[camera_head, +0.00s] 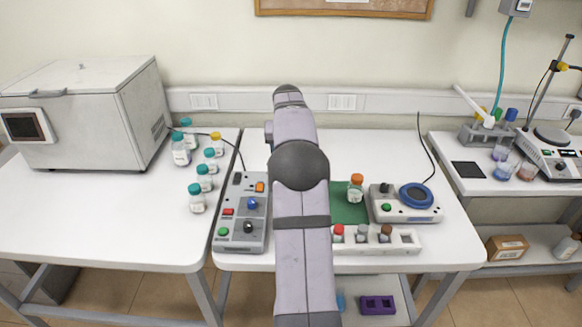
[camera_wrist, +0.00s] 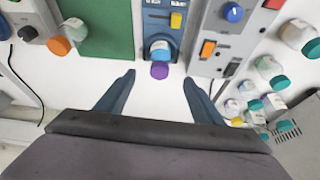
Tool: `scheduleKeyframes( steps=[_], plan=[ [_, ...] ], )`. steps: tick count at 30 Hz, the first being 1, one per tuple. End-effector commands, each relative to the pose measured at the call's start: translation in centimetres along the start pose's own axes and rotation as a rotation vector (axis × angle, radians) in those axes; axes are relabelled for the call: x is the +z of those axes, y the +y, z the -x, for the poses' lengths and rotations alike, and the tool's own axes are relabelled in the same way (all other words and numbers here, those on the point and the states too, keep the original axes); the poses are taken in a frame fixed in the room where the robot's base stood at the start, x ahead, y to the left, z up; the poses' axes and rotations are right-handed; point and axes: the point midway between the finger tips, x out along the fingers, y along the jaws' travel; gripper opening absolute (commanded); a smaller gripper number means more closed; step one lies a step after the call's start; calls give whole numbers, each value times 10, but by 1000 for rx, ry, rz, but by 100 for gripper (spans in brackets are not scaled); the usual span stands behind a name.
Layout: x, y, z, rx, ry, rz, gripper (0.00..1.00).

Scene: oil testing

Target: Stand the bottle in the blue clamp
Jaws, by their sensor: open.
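A blue device (camera_wrist: 164,20), which looks like the blue clamp, shows at the top middle of the wrist view. A bottle with a purple cap (camera_wrist: 160,70) is at its near end; a pale blue part shows around or behind the bottle, and I cannot tell whether it is seated. My gripper (camera_wrist: 160,79) is open and empty, its fingers pointing toward the bottle with the cap between the tips in the picture. I cannot judge the gap in depth. In the head view my arm hides the gripper, the blue device and this bottle.
An orange-capped bottle (camera_head: 355,190) stands on a green mat (camera_head: 347,213). A grey control box (camera_head: 240,222) is left, a round-topped blue device (camera_head: 416,197) right, and a white rack (camera_head: 400,240) with several capped bottles in front. Several teal-capped bottles (camera_head: 196,202) stand on the left table.

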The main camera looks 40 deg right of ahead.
Motion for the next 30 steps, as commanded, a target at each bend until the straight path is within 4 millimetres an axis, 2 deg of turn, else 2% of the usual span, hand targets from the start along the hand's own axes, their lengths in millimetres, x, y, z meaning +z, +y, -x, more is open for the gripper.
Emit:
scheduleKeyframes(
  steps=[6, 14, 17, 20, 23, 26, 29, 30],
  plan=[
    [0, 0, 14, 0, 0, 0, 61],
    [1, -1, 16, -1, -1, 3, 61],
    [7, -9, 18, -7, -8, 18, 61],
    [23, -27, 22, -19, -25, 55, 61],
    [51, -54, 28, -39, -54, 117, 61],
    [93, -85, 37, -63, -92, 199, 61],
    [146, -112, 48, -88, -134, 295, 61],
    [170, -120, 53, -97, -153, 335, 61]
  ],
)
